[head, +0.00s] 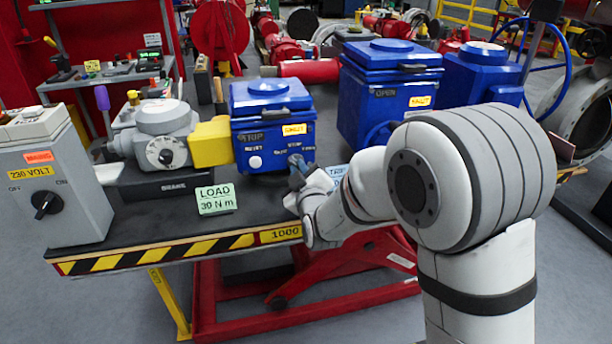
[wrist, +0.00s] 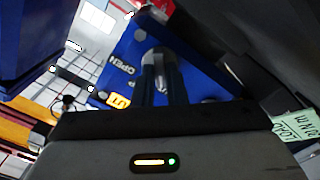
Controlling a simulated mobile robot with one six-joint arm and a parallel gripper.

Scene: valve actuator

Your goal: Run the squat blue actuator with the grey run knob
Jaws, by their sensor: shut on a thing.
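The squat blue actuator (head: 270,128) stands on the dark bench, joined on its left to a yellow coupling (head: 211,142). Its front carries a white button (head: 255,162) and a yellow tag (head: 294,129). The grey run knob (head: 294,158) is low on the right of that front, partly hidden by my gripper (head: 297,176). In the wrist view, the two fingers of my gripper (wrist: 160,82) are closed on the grey knob (wrist: 157,55) against the blue face (wrist: 130,65). The knob's exact setting cannot be read.
A taller blue actuator (head: 390,95) stands close on the right, behind my arm. A grey brake unit (head: 165,145) and a grey 230 volt switch box (head: 50,185) stand to the left. A green load card (head: 216,199) is at the bench's front, left of my gripper.

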